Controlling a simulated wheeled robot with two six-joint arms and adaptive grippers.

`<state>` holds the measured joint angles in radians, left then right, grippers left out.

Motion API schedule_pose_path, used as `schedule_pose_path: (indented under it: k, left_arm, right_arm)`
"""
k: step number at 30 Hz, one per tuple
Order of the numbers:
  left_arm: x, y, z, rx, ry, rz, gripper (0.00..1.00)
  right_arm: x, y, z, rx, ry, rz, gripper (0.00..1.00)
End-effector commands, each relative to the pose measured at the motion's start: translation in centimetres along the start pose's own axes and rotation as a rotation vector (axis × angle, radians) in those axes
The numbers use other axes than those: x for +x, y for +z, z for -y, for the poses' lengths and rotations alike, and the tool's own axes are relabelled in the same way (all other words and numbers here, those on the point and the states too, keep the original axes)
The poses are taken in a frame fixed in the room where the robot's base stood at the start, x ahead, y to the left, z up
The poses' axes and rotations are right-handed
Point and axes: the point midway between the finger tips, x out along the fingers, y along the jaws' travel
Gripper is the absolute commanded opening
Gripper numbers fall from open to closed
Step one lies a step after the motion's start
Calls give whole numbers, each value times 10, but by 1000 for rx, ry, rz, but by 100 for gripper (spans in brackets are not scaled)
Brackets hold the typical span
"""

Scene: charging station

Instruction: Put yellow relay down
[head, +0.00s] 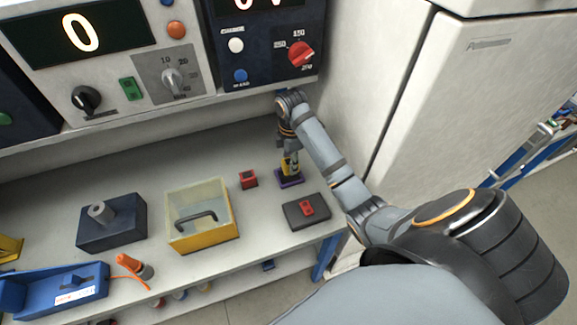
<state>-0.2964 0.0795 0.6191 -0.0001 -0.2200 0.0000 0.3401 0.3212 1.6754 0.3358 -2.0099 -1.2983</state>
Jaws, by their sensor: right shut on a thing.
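My right gripper (290,155) points down over the back right part of the bench and is shut on the yellow relay (290,169). The relay is small and partly hidden by the fingers. It is at a low purple base (289,180) on the bench; I cannot tell whether it rests in the base or hangs just above it. My left gripper is not in view.
A small red block (248,179) lies left of the purple base. A dark plate with a red part (306,209) lies in front. A yellow clear-walled bin (203,238), a dark blue block (112,223) and a blue device (62,290) stand left. Control panels (265,45) rise behind.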

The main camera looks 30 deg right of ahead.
Motion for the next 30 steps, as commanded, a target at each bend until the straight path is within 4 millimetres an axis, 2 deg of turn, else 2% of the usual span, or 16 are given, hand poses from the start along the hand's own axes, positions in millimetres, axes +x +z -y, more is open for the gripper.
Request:
schedule_pose_path:
  k: [1,4,11,14,18,30]
  left_arm:
    - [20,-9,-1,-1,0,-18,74]
    - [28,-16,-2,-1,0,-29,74]
    - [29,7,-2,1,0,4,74]
    - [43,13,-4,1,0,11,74]
    - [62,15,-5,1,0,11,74]
    - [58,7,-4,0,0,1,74]
  right_arm:
    - [16,1,-7,1,3,-1,0]
    - [21,2,-14,1,2,-1,0]
    - [21,2,-18,0,1,0,0]
    - [32,3,-24,0,2,0,0]
    - [58,4,-24,0,-1,1,0]
    - [61,3,-25,0,1,0,0]
